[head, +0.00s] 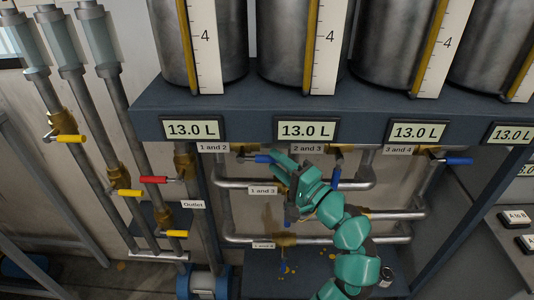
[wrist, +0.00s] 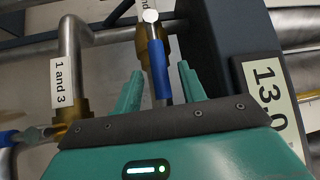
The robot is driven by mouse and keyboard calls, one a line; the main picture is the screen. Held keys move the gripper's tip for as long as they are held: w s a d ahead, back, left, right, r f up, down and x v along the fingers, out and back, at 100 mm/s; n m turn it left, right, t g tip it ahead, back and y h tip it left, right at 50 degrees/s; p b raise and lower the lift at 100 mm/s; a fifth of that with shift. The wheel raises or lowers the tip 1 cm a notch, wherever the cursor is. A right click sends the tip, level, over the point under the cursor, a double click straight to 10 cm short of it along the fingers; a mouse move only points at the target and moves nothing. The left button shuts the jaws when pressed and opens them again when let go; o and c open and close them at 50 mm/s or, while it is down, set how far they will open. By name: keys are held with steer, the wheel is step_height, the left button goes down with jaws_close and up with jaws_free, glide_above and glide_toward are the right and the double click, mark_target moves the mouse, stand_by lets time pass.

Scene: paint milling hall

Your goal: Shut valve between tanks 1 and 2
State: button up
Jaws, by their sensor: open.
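The valve labelled "1 and 2" (head: 213,147) sits under the tank shelf, and its blue handle (head: 265,159) points sideways to the right. In the wrist view this blue handle (wrist: 158,70) runs between my two fingers, with the brass valve body (wrist: 146,45) beyond it. My gripper (head: 277,165) is open around the handle; I see gaps on both sides, so it is not clamped. My gripper (wrist: 160,88) also shows in the wrist view. Tanks 1 (head: 205,50) and 2 (head: 285,50) stand above, with displays reading 13.0 L (head: 177,130) and (head: 307,131).
Close by is the "1 and 3" valve, label (head: 263,190), with its blue handle (wrist: 12,138) left of my gripper. The "2 and 3" handle (head: 335,178) hangs down to the right. The shelf edge (head: 250,120) lies just above. A red-handled outlet valve (head: 153,180) is at left.

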mark_target(267, 156)
steer(key=shift+p+x, duration=0.5)
steer(key=shift+x, duration=1.65)
jaws_close()
